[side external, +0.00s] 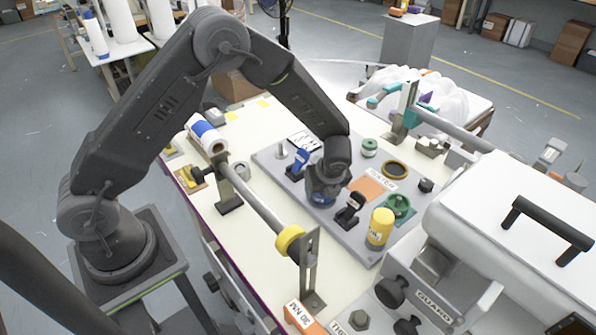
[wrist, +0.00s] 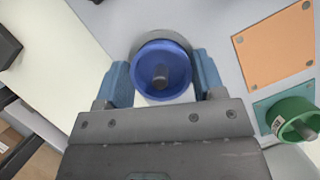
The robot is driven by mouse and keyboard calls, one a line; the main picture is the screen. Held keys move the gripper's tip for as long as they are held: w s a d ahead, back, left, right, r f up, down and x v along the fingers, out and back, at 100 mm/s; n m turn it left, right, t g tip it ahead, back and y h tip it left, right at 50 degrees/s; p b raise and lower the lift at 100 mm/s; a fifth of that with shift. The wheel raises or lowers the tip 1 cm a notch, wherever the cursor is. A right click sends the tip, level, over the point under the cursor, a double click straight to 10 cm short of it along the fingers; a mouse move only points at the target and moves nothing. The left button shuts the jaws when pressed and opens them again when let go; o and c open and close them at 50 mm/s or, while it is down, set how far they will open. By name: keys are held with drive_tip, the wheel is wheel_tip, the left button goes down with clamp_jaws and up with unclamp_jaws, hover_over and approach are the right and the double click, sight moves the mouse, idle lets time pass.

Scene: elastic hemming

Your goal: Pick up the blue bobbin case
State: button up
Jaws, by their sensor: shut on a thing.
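The blue bobbin case (wrist: 174,72) is a round blue cup with a dark centre post. In the wrist view it sits between the two blue fingers of my gripper (wrist: 161,84), which are shut on it. In the side external view my gripper (side external: 322,198) points down over the grey plate (side external: 330,228), and the blue case (side external: 320,201) shows only as a small blue patch beneath it. I cannot tell whether the case still touches the plate.
A green bobbin case (side external: 397,206), an orange square (side external: 370,189) and a yellow oil bottle (side external: 380,228) are on the plate to the right. A black clamp-like part (side external: 349,209) stands close beside my gripper. A long roller bar (side external: 262,208) runs along the left.

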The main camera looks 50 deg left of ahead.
drive_tip(key=shift+c, duration=1)
drive_tip(key=shift+r, duration=0.15)
drive_tip(key=shift+r, duration=1.2)
drive_tip(key=shift+r, duration=0.1)
drive_tip(key=shift+r, duration=1.9)
